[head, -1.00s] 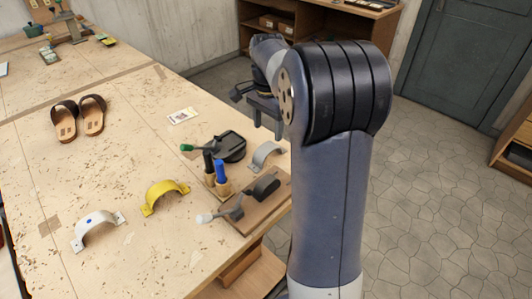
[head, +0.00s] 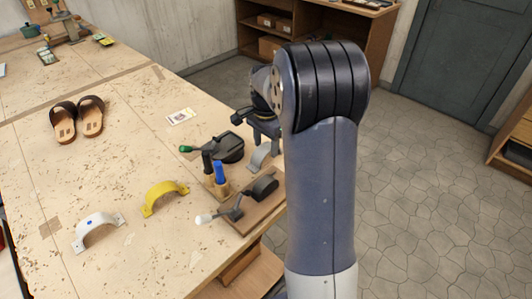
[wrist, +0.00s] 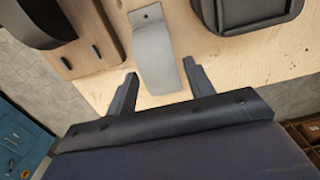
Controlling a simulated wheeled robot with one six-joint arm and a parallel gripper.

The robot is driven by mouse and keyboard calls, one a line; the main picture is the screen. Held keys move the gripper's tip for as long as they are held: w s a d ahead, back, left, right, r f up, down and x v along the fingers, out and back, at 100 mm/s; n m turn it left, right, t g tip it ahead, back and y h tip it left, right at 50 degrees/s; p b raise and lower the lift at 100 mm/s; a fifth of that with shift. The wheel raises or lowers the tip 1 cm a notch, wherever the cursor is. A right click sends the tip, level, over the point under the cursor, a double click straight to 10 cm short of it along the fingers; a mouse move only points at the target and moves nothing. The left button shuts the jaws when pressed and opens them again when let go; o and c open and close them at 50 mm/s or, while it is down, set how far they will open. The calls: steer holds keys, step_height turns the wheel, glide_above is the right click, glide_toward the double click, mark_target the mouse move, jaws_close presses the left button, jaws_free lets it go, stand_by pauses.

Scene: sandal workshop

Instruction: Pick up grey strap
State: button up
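The grey strap (head: 259,157) is a curved arch on the bench near its right edge, partly hidden by my arm in the head view. In the wrist view the grey strap (wrist: 154,55) lies ahead, its near end just beyond and between my fingertips. My gripper (wrist: 160,80) is open and empty, its two fingers spread wider than the strap. In the head view my gripper (head: 265,130) is above and near the strap, partly hidden behind my arm.
A wooden board with a black clamp (head: 260,192) stands in front of the strap, and a black tool (head: 229,147) lies to its left. Yellow strap (head: 164,196), white strap (head: 97,228) and sandals (head: 78,118) lie farther left.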

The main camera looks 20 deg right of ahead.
steer(key=c, duration=0.8)
steer(key=shift+r, duration=0.1)
